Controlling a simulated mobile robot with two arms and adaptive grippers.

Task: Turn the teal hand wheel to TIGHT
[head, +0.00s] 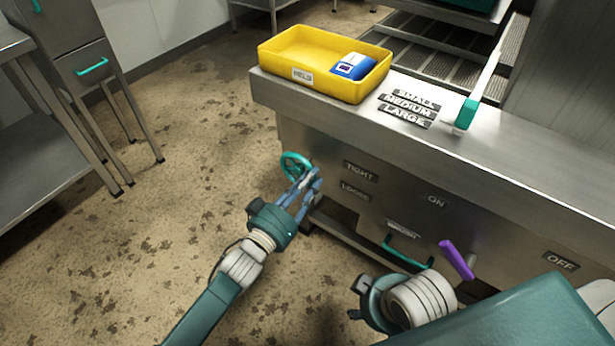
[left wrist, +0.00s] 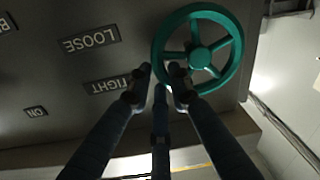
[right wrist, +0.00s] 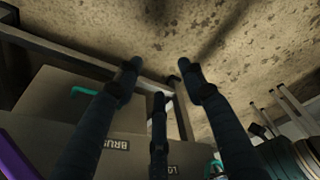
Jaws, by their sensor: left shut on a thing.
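The teal hand wheel (head: 284,164) is on the front panel of the steel bench, left of the TIGHT plate (head: 360,171) and the LOOSE plate (head: 355,190). My left gripper (head: 308,181) is at the wheel's near right side. In the left wrist view the wheel (left wrist: 201,57) shows its rim, spokes and hub, and my left gripper (left wrist: 161,72) is shut on the rim, one finger on each side. My right gripper (right wrist: 158,70) is open and empty, low in front of the panel; its fingers are mostly hidden in the head view.
A yellow bin (head: 281,75) with a blue and white item (head: 352,66) stands on the bench top (head: 500,145). A purple lever (head: 457,260) and a teal drawer handle (head: 402,252) project from the panel near my right arm. The floor (head: 190,165) to the left is clear.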

